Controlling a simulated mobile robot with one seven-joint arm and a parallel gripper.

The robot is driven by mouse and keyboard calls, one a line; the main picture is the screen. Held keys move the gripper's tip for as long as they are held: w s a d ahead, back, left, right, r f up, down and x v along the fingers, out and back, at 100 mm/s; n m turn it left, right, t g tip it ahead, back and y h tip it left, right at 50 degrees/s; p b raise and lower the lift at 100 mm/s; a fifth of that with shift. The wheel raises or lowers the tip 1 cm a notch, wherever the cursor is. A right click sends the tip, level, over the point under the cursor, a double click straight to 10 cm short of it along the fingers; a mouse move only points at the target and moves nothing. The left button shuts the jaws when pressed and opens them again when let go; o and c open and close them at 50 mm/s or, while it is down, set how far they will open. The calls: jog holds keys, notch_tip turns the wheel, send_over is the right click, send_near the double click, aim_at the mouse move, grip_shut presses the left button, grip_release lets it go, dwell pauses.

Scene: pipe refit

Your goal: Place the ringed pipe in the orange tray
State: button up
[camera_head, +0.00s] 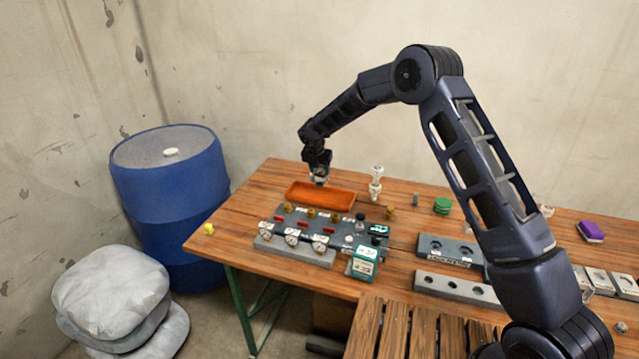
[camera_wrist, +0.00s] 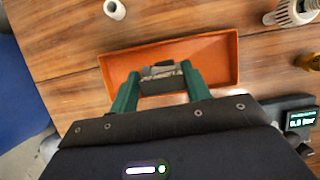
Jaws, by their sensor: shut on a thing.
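The orange tray (camera_head: 330,203) lies near the back left of the wooden table, and its inside floor shows in the wrist view (camera_wrist: 217,58). My gripper (camera_head: 319,179) is over the tray, pointing down. In the wrist view its green fingers (camera_wrist: 160,80) are shut on a short grey piece, which I take to be the ringed pipe (camera_wrist: 160,71). It lies over the tray area. Its lower part and any ring are hard to make out, and I cannot tell whether it touches the tray floor.
A gauge panel (camera_head: 318,230) stands just in front of the tray. A white fitting (camera_head: 376,184) stands to its right, with a brass piece (camera_head: 390,212) and green discs (camera_head: 442,205) beyond. A blue barrel (camera_head: 172,190) is left of the table.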

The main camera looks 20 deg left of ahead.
aim_at(319, 179)
jog(key=shift+f, duration=3.15)
jog(key=shift+f, duration=0.15)
jog(key=o, duration=1)
jog(key=v, duration=1.2)
jog(key=shift+d, duration=0.1)
